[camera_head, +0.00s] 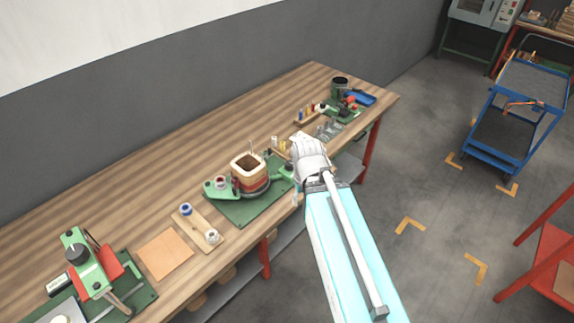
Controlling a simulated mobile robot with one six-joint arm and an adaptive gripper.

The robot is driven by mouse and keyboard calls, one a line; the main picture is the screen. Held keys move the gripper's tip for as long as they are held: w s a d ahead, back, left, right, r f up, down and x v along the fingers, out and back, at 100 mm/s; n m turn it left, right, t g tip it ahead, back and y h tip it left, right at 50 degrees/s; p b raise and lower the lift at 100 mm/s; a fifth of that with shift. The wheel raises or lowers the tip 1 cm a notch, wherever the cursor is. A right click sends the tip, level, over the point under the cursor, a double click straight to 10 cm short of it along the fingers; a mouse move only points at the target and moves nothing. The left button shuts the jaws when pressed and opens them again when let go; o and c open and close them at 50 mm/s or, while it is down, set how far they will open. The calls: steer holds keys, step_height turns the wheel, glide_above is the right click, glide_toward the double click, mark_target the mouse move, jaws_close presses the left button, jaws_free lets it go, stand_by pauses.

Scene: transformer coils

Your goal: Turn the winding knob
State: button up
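A coil former (248,170) with a pale square rim and reddish-brown sides stands on a green winding base (224,211) near the front edge of the bench. A green bracket with a small reddish knob (220,183) sits at its left. Another green part (285,172) reaches out at its right, beside my wrist. I cannot tell for sure which part is the winding knob. My gripper (296,197) is low at the right end of the winding base, mostly hidden by my pale wrist and arm. Its fingers are too small to read, and contact cannot be told.
The wooden bench (190,140) has free room behind the winder. A spool board (196,228), an orange-brown sheet (165,254) and a green device with a black knob (78,254) lie left. Small parts and a blue tray (360,98) lie right. A blue cart (515,110) stands on the floor.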

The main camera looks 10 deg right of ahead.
steer(key=o, duration=0.3)
steer(key=shift+w, duration=0.1)
steer(key=shift+o, duration=0.9)
steer(key=shift+w, duration=0.3)
steer(key=m, duration=0.5)
glide_above(290, 163)
steer(key=shift+a, duration=0.1)
steer(key=shift+f, duration=0.1)
step_height(290, 163, down, 14)
steer(key=b, duration=1.3)
steer(key=shift+r+b, duration=0.25)
steer(key=shift+b, duration=0.1)
